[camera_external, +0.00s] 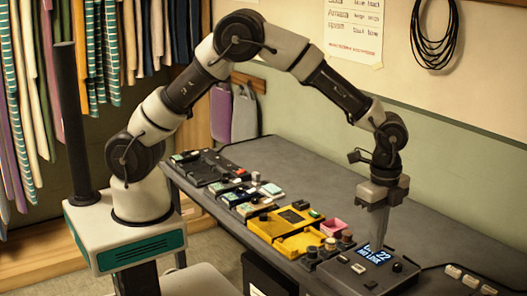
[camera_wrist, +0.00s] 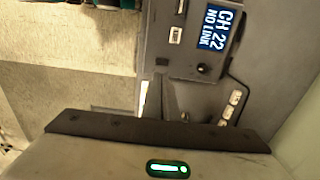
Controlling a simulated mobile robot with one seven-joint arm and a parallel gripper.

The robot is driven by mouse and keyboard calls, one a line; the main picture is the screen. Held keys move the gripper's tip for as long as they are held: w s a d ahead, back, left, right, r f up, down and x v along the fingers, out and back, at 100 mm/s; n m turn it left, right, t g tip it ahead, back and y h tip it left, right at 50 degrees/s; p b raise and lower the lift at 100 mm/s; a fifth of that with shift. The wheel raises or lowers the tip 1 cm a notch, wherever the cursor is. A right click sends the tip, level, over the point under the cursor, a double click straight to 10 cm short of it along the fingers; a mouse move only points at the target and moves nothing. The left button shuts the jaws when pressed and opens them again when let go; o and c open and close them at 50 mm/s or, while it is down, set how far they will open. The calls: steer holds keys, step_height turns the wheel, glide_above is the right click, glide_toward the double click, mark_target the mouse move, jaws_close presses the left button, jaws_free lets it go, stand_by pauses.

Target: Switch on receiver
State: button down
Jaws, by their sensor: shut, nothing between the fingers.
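The receiver (camera_external: 345,280) is a dark grey box at the near right of the table, with a lit screen (camera_external: 375,254) that shows "22 NO LINK". In the wrist view the screen (camera_wrist: 216,28) reads "CH 22 NO LINK", with a round black knob (camera_wrist: 203,68) beside it and small pale-framed parts (camera_wrist: 176,35) on the other side. My gripper (camera_external: 378,234) is shut and empty, pointing down just above or behind the receiver's far edge. I cannot tell whether the fingertips touch it. In the wrist view the fingers show dimly (camera_wrist: 168,98).
A yellow unit (camera_external: 290,230), a pink box (camera_external: 333,227) and several small devices line the table's left edge. White blocks on a black strip (camera_external: 470,278) lie to the right. The table (camera_external: 290,165) is clear behind. Clothes hang at the back left.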

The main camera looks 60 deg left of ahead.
step_height(320, 180, up, 4)
steer(key=shift+w+r, duration=0.1)
stand_by(0.6)
steer(key=w+a+r+n+t+p, duration=0.2)
steer(key=a+r+n, duration=0.3)
steer(key=a+r, duration=0.65)
steer(key=w+a+r+n+t+p, duration=0.1)
steer(key=a+r+n+t+p, duration=0.2)
steer(key=a+r, duration=0.9)
steer(key=s+a+n, duration=0.5)
steer(key=a, duration=0.6)
steer(key=s+a+n, duration=0.4)
steer(key=s+n, duration=0.1)
steer(key=s, duration=0.7)
steer(key=shift+s+f+t, duration=0.15)
steer(key=shift+f+t, duration=0.15)
steer(key=shift+f, duration=0.1)
